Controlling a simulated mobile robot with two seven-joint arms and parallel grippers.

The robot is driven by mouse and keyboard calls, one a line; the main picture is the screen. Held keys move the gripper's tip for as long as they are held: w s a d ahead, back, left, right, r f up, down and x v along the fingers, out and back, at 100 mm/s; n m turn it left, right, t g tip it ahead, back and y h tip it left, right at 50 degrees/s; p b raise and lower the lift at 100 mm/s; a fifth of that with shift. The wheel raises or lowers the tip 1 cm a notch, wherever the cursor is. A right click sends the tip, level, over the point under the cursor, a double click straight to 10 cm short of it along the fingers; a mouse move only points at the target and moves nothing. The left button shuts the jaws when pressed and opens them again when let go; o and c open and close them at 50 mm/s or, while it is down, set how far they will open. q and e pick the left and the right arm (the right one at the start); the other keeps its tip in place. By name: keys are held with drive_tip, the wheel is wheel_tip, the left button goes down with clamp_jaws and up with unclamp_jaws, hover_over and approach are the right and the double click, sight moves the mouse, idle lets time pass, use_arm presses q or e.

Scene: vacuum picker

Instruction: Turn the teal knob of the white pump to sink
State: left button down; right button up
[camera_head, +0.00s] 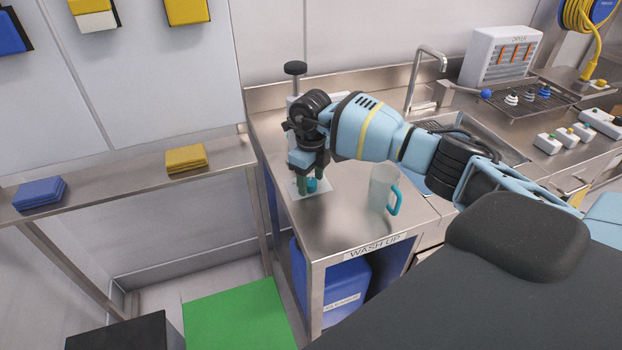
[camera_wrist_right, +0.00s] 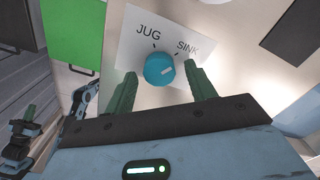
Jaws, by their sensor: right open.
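The white pump (camera_head: 294,102) stands at the back left of the steel counter, mostly hidden behind my right wrist; its black top shows. In the right wrist view its teal knob (camera_wrist_right: 159,70) sits on a white plate marked JUG and SINK. The knob's white mark points right and slightly up, on the SINK side; I cannot tell whether it lines up exactly with the SINK tick. My right gripper (camera_wrist_right: 160,88) is open, its green fingers on either side of the knob, with gaps visible. What looks like my left gripper (camera_wrist_right: 26,122) shows at the left edge, its opening unclear.
A clear jug (camera_head: 381,188) with a teal handle stands on the counter right of the gripper. A sink tap (camera_head: 418,75) and a rack (camera_head: 535,98) are farther right. A shelf with blue cloths (camera_head: 40,193) and yellow cloths (camera_head: 186,158) is at left.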

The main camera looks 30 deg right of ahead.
sight(311, 182)
wheel_tip(311, 182, up, 7)
drive_tip(key=shift+r, duration=0.2)
drive_tip(key=shift+s+f, duration=0.1)
drive_tip(key=shift+f, duration=0.05)
idle(0.6)
